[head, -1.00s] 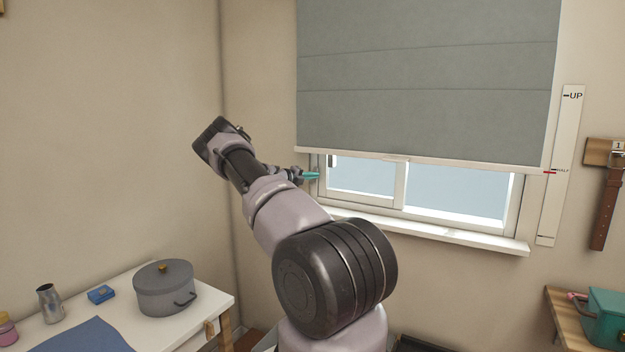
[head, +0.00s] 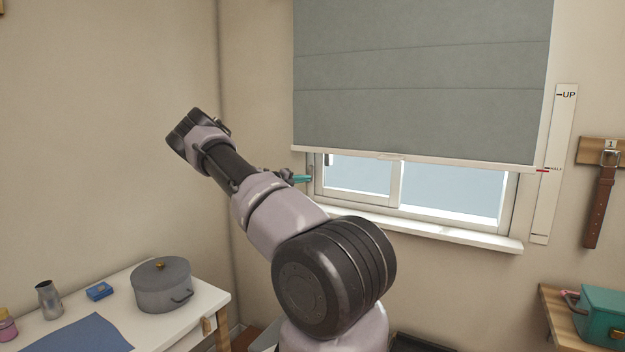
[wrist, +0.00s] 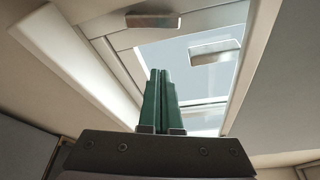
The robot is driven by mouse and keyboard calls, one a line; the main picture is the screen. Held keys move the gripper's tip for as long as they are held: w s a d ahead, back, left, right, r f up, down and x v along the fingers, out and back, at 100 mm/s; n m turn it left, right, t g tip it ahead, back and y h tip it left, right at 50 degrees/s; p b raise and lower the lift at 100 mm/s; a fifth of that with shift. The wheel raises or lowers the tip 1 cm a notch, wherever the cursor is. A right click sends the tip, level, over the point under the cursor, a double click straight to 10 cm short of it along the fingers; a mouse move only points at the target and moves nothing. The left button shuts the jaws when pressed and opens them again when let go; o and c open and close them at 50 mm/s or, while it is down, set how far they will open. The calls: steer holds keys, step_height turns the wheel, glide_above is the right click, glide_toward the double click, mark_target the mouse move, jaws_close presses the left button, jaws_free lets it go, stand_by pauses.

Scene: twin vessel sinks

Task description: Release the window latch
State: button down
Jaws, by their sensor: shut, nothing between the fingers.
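The window (head: 355,178) is in the head view, its upper part behind a grey blind. In the wrist view two metal fittings show: one (wrist: 153,20) on the pale frame and one (wrist: 214,52) in front of the glass. I cannot tell which is the latch. My gripper (head: 311,179) is at the window's left side, its teal fingers together and empty. In the wrist view the closed fingers (wrist: 160,72) point toward the window, apart from both fittings.
The grey blind (head: 420,80) hangs down to about half height. A white sill (head: 440,229) runs below the window. A table with a grey pot (head: 161,285) is at lower left, and a teal box (head: 605,315) stands on a shelf at lower right.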

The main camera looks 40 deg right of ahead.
steer(key=shift+s+a+r, duration=0.15)
steer(key=shift+a, duration=1.3)
